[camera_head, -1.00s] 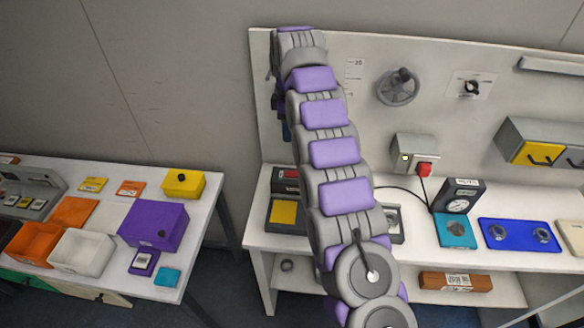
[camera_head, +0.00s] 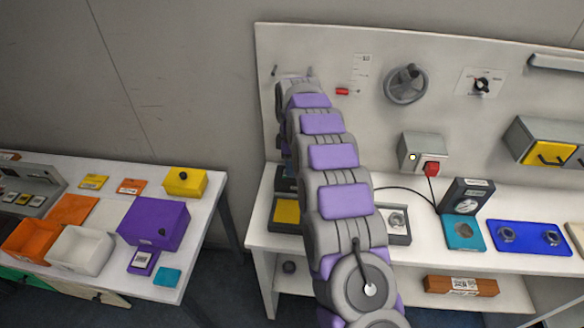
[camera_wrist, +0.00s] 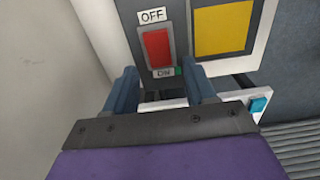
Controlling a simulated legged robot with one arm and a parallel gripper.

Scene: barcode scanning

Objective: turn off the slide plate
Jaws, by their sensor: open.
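A red plate (camera_wrist: 157,48) sits in a grey frame on a dark device, with an OFF label (camera_wrist: 152,15) above it and an ON label (camera_wrist: 164,72) below it. A small green patch shows beside the ON label. I take the red plate to be the slide plate. My gripper (camera_wrist: 163,88) is open, with its two blue-grey fingers spread to the left and right below the plate, and nothing visibly gripped. In the head view my arm hides most of this device and the gripper at the bench's left end.
A yellow panel (camera_wrist: 221,27) is right of the switch, with a teal button (camera_wrist: 259,105) lower down. In the head view, a grey box with a red button (camera_head: 431,169) and a blue tray (camera_head: 527,237) are to the right. A side table (camera_head: 200,237) stands left.

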